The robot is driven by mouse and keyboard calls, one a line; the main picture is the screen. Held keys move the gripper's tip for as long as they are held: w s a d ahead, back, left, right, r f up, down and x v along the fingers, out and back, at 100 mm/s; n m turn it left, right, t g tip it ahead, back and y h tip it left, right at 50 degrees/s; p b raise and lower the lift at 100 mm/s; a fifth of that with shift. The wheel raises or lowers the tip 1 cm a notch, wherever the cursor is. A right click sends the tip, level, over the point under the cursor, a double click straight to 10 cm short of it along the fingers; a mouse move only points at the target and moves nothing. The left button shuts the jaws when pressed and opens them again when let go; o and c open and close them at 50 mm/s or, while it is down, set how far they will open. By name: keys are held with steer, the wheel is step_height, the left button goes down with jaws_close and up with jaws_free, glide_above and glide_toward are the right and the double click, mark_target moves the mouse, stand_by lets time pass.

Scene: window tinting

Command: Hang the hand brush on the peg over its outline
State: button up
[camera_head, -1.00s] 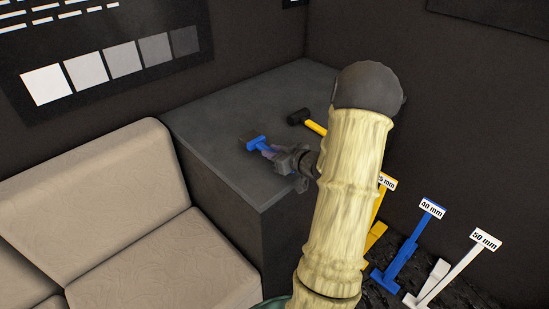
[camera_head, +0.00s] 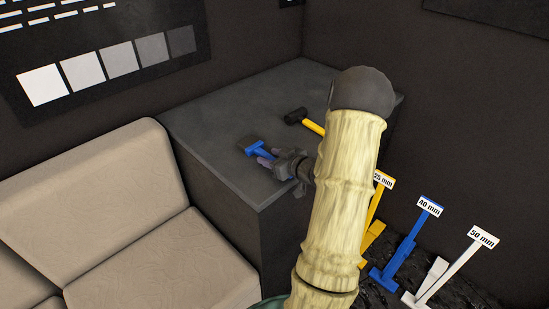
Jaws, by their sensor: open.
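A blue tool with a dark grey flat head (camera_head: 257,148) lies at the counter top near its front edge. It may be the hand brush, but it is small and I cannot be sure. My gripper (camera_head: 268,160) is open, its fingertips close to the handle end of the tool. I cannot tell whether they touch it or surround the handle. My pale, bamboo-like arm covers the counter's right part. No peg or outline is visible.
A hammer with a yellow handle (camera_head: 312,127) lies behind my gripper on the dark counter (camera_head: 205,130). Labelled yellow, blue (camera_head: 405,250) and white (camera_head: 455,265) tools stand at right. A beige sofa (camera_head: 90,190) adjoins the counter at left. The counter's back left is clear.

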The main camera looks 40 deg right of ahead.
steer(key=shift+s, duration=0.1)
steer(key=v, duration=1.7)
steer(key=shift+a+r+p, duration=0.3)
steer(key=shift+p, duration=0.1)
steer(key=w, duration=0.2)
steer(key=w+a+g+h, duration=0.1)
steer(key=w, duration=0.1)
steer(key=w+a+f+g+h, duration=0.1)
steer(key=w, duration=0.1)
steer(key=shift+a, duration=0.25)
steer(key=a+g, duration=0.1)
steer(key=w+a+g+h, duration=0.1)
steer(key=a, duration=0.1)
steer(key=w+a+g, duration=0.1)
steer(key=a, duration=0.1)
steer(key=shift+w+f+m+h, duration=0.2)
steer(key=shift+m+h, duration=0.1)
steer(key=shift+m, duration=0.1)
steer(key=s+a+g, duration=0.3)
steer(key=s+a, duration=0.1)
steer(key=a, duration=0.6)
steer(key=s+a+g+y, duration=0.1)
steer(key=s+a+g, duration=0.2)
steer(key=a, duration=0.7)
steer(key=shift+s+a+f+m+g+y, duration=0.3)
steer(key=shift+s+f+m+g, duration=0.15)
steer(key=shift+s, duration=0.7)
